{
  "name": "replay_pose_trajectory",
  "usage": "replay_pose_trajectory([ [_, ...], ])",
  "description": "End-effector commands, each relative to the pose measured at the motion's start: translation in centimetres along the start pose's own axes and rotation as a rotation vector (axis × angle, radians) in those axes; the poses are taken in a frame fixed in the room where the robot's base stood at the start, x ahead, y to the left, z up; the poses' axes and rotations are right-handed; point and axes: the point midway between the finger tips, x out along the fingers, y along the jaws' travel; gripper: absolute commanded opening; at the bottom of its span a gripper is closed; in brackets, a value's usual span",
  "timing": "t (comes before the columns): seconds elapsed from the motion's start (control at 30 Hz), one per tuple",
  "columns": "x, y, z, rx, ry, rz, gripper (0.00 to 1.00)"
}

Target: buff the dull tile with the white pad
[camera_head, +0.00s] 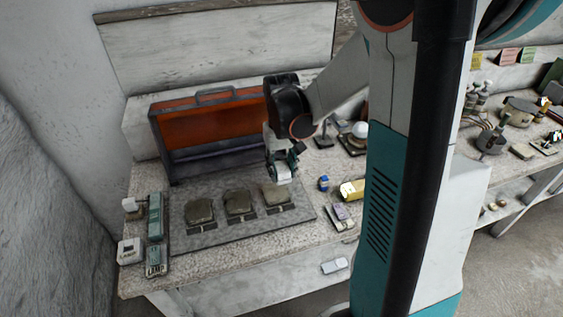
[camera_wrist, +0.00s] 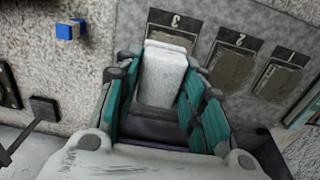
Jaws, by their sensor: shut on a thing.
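My gripper (camera_head: 283,174) is above the right end of the grey board (camera_head: 215,236), pointing down. In the wrist view my gripper (camera_wrist: 163,75) is shut on a white pad (camera_wrist: 163,78), a pale block between the teal-lined fingers. Three dull grey-brown tiles lie in a row on the board: tile 1 (camera_head: 199,211), tile 2 (camera_head: 238,202) and tile 3 (camera_head: 275,193). The wrist view shows the numbers upside down, with tile 2 (camera_wrist: 229,69) and tile 1 (camera_wrist: 279,79) clear of the pad. The pad overlaps most of tile 3 (camera_wrist: 171,37); whether it touches cannot be told.
An open orange-lined case (camera_head: 210,125) stands behind the board. A small blue object (camera_head: 323,183) and a yellow block (camera_head: 352,189) lie to its right. Teal and white devices (camera_head: 154,225) stand at the left. The bench's front edge is close to the board.

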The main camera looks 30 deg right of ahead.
Motion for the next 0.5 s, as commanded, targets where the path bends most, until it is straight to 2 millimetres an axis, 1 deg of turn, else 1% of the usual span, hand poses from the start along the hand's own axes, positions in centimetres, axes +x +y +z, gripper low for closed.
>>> replay_pose_trajectory([
  [0.27, 1.5, 0.0, 0.0, 0.003, 0.0, 0.0, 0.1],
  [0.5, 3.8, 0.0, 0.0, 0.002, 0.0, 0.0, 0.1],
])
